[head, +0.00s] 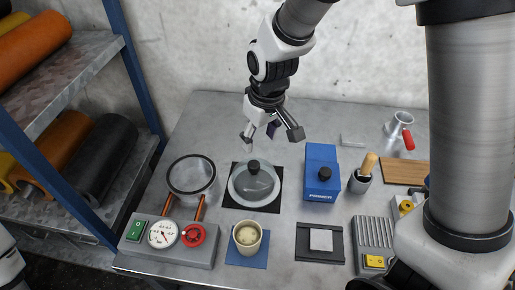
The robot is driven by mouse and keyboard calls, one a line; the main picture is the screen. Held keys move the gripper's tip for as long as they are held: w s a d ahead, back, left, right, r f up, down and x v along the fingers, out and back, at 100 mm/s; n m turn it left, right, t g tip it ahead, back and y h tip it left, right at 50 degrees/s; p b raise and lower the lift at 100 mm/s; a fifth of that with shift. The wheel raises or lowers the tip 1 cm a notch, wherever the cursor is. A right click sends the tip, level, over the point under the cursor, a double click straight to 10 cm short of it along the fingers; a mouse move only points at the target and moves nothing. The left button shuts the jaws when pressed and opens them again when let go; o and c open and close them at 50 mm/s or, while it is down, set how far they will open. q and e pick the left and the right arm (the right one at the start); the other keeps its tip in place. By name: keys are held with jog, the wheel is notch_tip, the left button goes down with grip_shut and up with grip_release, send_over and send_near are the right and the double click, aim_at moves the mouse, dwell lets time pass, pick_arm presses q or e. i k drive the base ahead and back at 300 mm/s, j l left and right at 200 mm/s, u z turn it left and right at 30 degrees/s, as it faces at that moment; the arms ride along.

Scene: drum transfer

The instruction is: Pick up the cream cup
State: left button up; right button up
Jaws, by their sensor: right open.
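The cream cup (247,238) stands upright on a blue square mat (261,257) near the front edge of the metal table, with pale contents inside. My right gripper (270,138) hangs above the back part of the table with its fingers apart and empty. It is well behind the cup and apart from it, with the lidded glass dish (254,187) lying between them in the picture. My left gripper is out of view.
Left of the cup are a control box (148,257) with a gauge and red knob, and a round drum (192,176). A blue box (321,160), a mortar with pestle (360,184) and a black plate (334,255) stand to the right. The table's back left is clear.

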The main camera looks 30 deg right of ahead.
aim_at(247, 234)
jog(key=z, duration=0.75)
